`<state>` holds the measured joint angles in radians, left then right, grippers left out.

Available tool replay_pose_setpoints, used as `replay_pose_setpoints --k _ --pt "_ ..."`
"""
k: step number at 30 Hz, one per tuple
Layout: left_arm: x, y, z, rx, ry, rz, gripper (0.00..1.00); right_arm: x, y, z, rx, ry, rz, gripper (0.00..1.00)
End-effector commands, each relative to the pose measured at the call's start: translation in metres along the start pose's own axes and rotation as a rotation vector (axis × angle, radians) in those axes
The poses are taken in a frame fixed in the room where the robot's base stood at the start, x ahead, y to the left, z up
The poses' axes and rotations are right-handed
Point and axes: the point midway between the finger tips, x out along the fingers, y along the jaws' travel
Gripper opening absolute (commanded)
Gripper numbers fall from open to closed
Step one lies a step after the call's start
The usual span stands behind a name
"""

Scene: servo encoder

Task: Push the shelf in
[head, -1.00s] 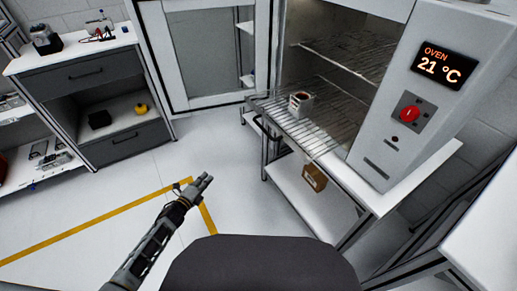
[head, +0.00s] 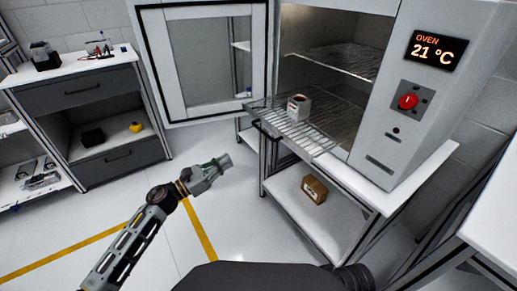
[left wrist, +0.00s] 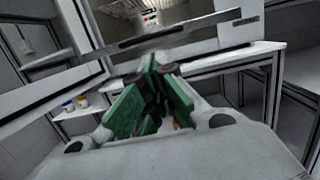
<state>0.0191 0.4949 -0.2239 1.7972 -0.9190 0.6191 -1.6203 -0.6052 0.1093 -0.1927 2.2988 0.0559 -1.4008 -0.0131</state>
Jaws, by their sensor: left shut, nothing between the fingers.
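The wire shelf (head: 300,135) sticks partly out of the open oven (head: 345,95), with its front edge and dark handle beyond the oven opening. A small white box-like part with a dark round top (head: 298,108) stands on the shelf. My left gripper (head: 222,162) is shut and empty, in the air to the left of the shelf and apart from it. In the left wrist view its green-padded fingers (left wrist: 150,95) are together, with the oven ahead. My right gripper is not in view.
The oven door (head: 205,65) stands open to the left. The oven is on a white table (head: 390,195) with a brown box (head: 314,190) on its lower level. A grey cabinet (head: 85,90) stands at the left. The floor between is clear.

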Motion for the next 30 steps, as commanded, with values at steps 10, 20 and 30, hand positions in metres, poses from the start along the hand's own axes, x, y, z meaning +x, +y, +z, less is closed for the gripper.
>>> replay_pose_setpoints --k 10,20,30 --pt "0.001 -0.002 0.003 0.017 -0.001 -0.008 0.00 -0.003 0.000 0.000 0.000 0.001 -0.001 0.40" --pt "0.009 -0.002 0.003 0.016 -0.002 -0.009 0.00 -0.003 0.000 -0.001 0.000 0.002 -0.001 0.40" --pt "0.037 -0.002 0.003 0.016 -0.002 -0.008 0.00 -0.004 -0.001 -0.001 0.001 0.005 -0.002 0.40"
